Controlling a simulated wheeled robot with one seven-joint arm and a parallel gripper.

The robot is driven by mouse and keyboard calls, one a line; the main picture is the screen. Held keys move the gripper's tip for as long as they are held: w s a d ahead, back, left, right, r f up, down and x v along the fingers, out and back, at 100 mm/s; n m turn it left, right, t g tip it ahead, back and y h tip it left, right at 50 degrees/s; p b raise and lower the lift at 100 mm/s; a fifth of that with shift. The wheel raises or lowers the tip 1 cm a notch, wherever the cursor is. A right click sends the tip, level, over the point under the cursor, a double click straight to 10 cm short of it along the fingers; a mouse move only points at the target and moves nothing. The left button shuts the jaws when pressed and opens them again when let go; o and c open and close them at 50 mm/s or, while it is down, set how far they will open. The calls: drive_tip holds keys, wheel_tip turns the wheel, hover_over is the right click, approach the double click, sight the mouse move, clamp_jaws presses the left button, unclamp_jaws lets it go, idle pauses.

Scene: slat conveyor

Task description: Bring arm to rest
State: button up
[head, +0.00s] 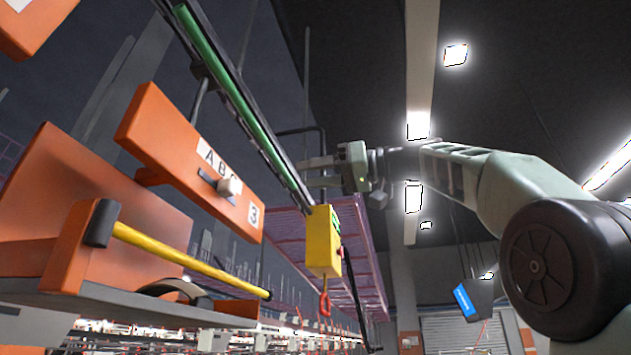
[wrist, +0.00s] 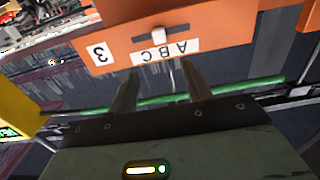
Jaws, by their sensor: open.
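My arm reaches in from the right in the head view. My gripper (head: 312,173) is raised near the long green-striped rail (head: 235,95), to the right of the orange panel (head: 165,150). In the wrist view, my gripper (wrist: 160,80) has its two fingers apart, and I see nothing held between them. The green strip (wrist: 160,100) runs behind the fingers. The orange panel (wrist: 220,22), with its upside-down "A B C" label (wrist: 165,51) and "3" label, lies beyond the fingertips. I cannot tell from these views how wide the gap to it is.
A yellow control box (head: 323,242) hangs below my gripper; its edge shows at left in the wrist view (wrist: 20,110). A knob (head: 229,186) sticks out of the orange panel. A yellow bar (head: 185,258) is lower left. A dark screen (head: 474,298) hangs at lower right.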

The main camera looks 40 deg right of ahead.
idle(0.6)
